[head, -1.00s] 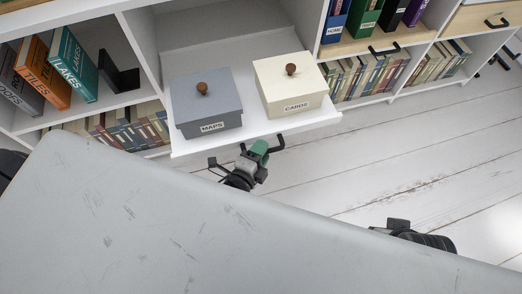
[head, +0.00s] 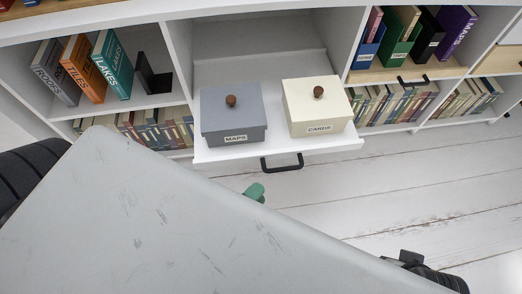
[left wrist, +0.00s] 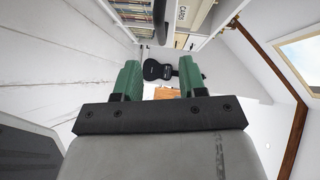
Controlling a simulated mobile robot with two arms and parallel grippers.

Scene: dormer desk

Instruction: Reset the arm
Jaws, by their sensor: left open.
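My left gripper (head: 254,192) shows in the head view only as a green fingertip; a scratched grey part of my own body hides the rest. In the left wrist view its two green fingers (left wrist: 160,78) stand apart with nothing between them. The fingertip is below and in front of the pulled-out white shelf (head: 290,151) and apart from its black handle (head: 282,165). A grey MAPS box (head: 234,119) and a cream CARDS box (head: 316,108) sit side by side on that shelf, lids on. My right gripper is not in view.
Bookcases flank the shelf. Books such as LAKES (head: 113,65) lean at left, with a black bookend (head: 153,75). Binders (head: 406,38) stand at right above a drawer with a black handle (head: 413,79). White plank floor (head: 400,180) is clear in front.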

